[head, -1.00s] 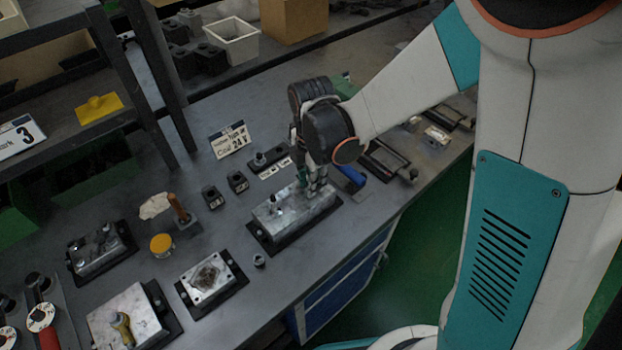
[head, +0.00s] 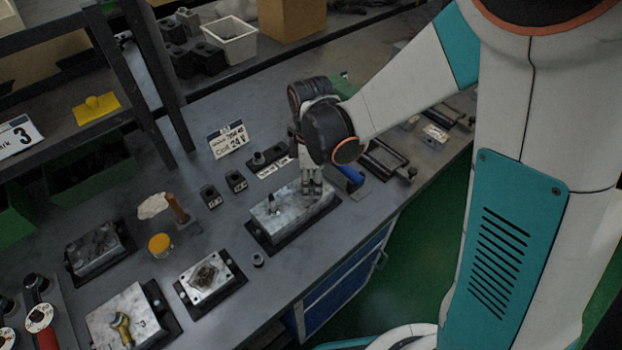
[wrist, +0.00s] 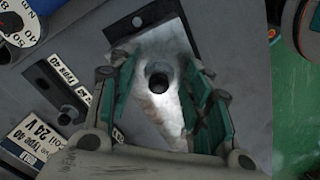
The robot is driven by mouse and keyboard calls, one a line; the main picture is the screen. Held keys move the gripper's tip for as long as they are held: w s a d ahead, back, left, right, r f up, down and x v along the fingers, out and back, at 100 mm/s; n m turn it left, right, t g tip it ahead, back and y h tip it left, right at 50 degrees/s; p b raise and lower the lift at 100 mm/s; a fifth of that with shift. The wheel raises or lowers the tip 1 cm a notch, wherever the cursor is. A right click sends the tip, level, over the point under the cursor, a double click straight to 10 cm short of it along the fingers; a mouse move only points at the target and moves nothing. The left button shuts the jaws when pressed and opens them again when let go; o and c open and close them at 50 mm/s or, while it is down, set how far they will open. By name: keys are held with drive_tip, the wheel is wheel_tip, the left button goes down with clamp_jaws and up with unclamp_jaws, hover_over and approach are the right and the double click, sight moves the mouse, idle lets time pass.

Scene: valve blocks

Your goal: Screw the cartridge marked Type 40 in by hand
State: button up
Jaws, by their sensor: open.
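The valve block (head: 290,217) is a pale metal block on a dark base plate, and it also shows in the wrist view (wrist: 172,118). A thin upright stud (head: 272,203) stands on its left part. My gripper (head: 312,192) is over the block's right part, pointing down. In the wrist view my gripper (wrist: 160,95) is open, with green-padded fingers apart on both sides of a dark round top (wrist: 158,81). This may be the cartridge; I cannot tell how deep it sits. No mark on it is readable.
A sign (head: 228,139) reading Type 40 and Coil 24 V stands behind the block. A dark holder (head: 265,158) with labels is close behind. Two small black coils (head: 223,188) stand left of it. Another block (head: 210,276) is at the front left. A blue-handled tool (head: 351,176) lies to the right.

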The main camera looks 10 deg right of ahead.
drive_tip(key=shift+r, duration=3.75)
drive_tip(key=shift+w+d+r, duration=0.1)
drive_tip(key=s+d+r+m+t, duration=0.7)
drive_tip(key=s+d+r+m, duration=0.4)
drive_tip(key=m, duration=0.6)
drive_tip(key=shift+s+d, duration=1.05)
drive_tip(key=shift+d, duration=0.25)
drive_tip(key=shift+c, duration=0.2)
